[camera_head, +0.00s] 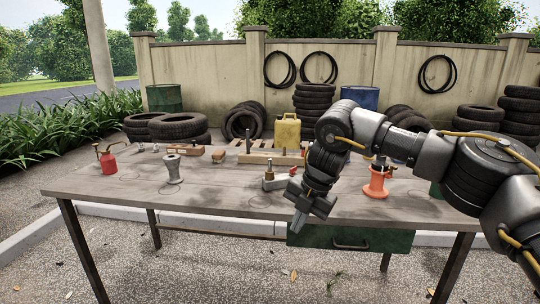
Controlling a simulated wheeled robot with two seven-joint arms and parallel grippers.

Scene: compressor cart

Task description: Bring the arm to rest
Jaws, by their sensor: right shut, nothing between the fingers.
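My right arm reaches in from the right side of the head view. It is bent at the elbow, and its forearm and wrist hang down over the front part of the table. My right gripper (299,221) points down near the table's front edge, above the green drawer. It is shut and holds nothing. My left gripper is not in view.
A green drawer (335,238) hangs under the front edge. The front left tabletop is clear.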

